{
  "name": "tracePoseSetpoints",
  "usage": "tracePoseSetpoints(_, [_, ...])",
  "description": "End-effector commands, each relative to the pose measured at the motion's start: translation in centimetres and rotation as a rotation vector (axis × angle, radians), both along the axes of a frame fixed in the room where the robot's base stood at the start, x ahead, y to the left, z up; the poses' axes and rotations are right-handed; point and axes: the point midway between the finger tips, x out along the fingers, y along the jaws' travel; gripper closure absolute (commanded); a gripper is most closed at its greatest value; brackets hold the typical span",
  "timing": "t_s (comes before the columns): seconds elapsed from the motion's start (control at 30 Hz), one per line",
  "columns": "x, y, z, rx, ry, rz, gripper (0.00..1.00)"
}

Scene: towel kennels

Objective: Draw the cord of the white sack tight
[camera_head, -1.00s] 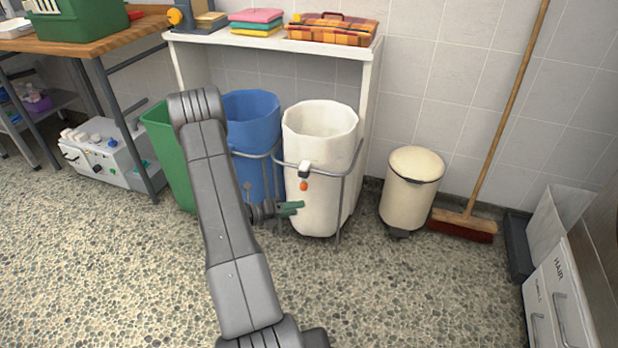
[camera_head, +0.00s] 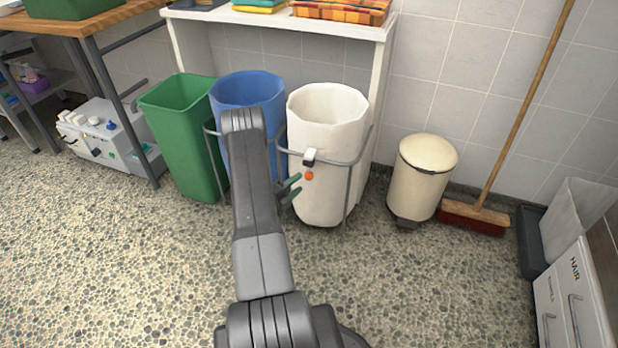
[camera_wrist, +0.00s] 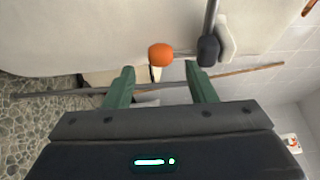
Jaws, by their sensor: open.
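The white sack (camera_head: 325,118) hangs open-mouthed in a grey metal stand, right of the blue sack. On its front are a dark and white cord lock (camera_head: 310,157) and, just below, an orange bead (camera_head: 309,175). My gripper (camera_head: 296,187) is open and empty, its green fingers just left of and slightly below the bead. In the wrist view the orange bead (camera_wrist: 160,54) lies just beyond the gap between the fingertips (camera_wrist: 160,70), not gripped. The dark cord lock (camera_wrist: 208,50) is beside it to the right, with the sack (camera_wrist: 90,35) behind.
The blue sack (camera_head: 250,92) and green bin (camera_head: 185,130) stand left. The stand's rail (camera_head: 358,158) curves round the white sack. A cream pedal bin (camera_head: 420,180) and broom (camera_head: 475,215) are right. Speckled floor in front is clear.

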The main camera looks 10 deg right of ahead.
Motion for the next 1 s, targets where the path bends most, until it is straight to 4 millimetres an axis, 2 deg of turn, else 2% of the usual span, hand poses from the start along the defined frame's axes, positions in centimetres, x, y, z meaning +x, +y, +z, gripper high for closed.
tracePoseSetpoints(0.1, [1.4, -2.3, -0.2, 0.000, -0.004, -0.003, 0.49])
tracePoseSetpoints(0.3, [3.1, -4.7, -0.1, -0.001, -0.003, -0.002, 0.49])
tracePoseSetpoints(0.5, [3.7, -5.7, 0.0, 0.000, -0.001, -0.001, 0.49])
tracePoseSetpoints(0.77, [3.7, -5.7, 0.0, 0.001, -0.001, 0.000, 0.49])
tracePoseSetpoints(1.0, [3.7, -5.7, 0.0, 0.000, 0.000, 0.000, 0.96])
